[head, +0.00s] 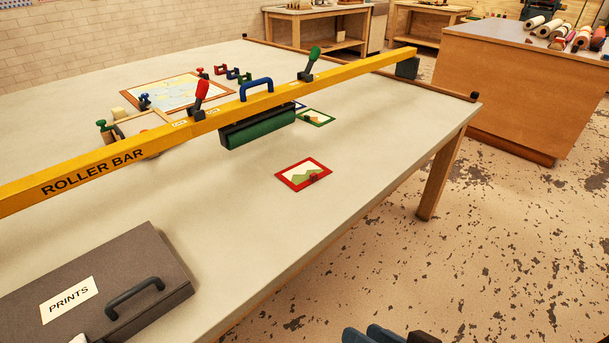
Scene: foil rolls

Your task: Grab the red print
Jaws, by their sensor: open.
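The red print (291,184) lies flat on the pale table, right of its middle and near its right-hand edge. It has a red border, a cream and green picture, and a small dark red tab on its lower right side. Nothing covers it and bare table surrounds it. My gripper is not in view; only dark blue parts, which seem to be mine, show at the bottom edge.
The yellow roller bar (90,168) crosses above the table with red and green levers, a blue handle and a green roller (262,130). A grey prints case (150,250) sits front left. Open floor lies right of the table (225,215).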

